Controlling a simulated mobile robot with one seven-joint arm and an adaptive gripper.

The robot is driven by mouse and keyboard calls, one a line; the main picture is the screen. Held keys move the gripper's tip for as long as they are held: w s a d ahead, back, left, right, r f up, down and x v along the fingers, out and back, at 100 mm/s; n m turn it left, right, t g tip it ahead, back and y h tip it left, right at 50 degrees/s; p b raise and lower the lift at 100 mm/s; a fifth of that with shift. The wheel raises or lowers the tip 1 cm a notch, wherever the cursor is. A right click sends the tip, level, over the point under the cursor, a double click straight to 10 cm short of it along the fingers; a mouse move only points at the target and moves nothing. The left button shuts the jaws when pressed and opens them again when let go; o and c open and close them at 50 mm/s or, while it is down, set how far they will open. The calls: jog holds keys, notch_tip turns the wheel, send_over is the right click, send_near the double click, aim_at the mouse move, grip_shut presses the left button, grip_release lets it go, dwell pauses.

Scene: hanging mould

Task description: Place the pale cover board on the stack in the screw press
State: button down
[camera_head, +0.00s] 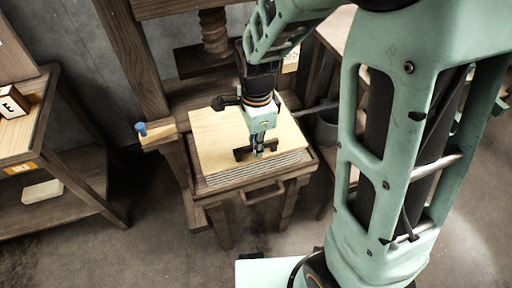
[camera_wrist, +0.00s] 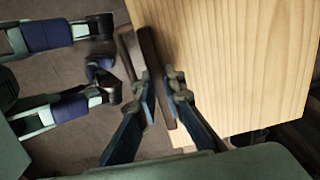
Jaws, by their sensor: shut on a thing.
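The pale cover board (camera_head: 215,140) lies flat over the layered stack (camera_head: 240,176) on the bed of the screw press (camera_head: 218,192). Whether it touches the stack all round I cannot tell. The stack's striped edge shows along the board's front. My gripper (camera_head: 260,150) is above the board's front half, shut on its dark handle (camera_head: 241,154). In the wrist view my gripper (camera_wrist: 162,80) has its fingers either side of the dark handle (camera_wrist: 153,60), with the board's wood grain (camera_wrist: 235,65) filling the right. My arm hides part of the board's back.
The press screw (camera_head: 213,30) and dark platen (camera_head: 203,60) stand behind the board. A wooden side table (camera_head: 30,140) with a lettered block (camera_head: 13,103) is at left. A blue-topped peg (camera_head: 141,129) sticks out left of the press.

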jog(key=shift+f+b, duration=0.3)
jog(key=shift+f, duration=0.45)
jog(key=shift+r, duration=0.1)
jog(key=c, duration=2.5)
grip_release()
jog(key=shift+f, duration=0.2)
jog(key=o, duration=0.5)
jog(key=shift+c, duration=0.2)
jog(key=shift+r, duration=0.1)
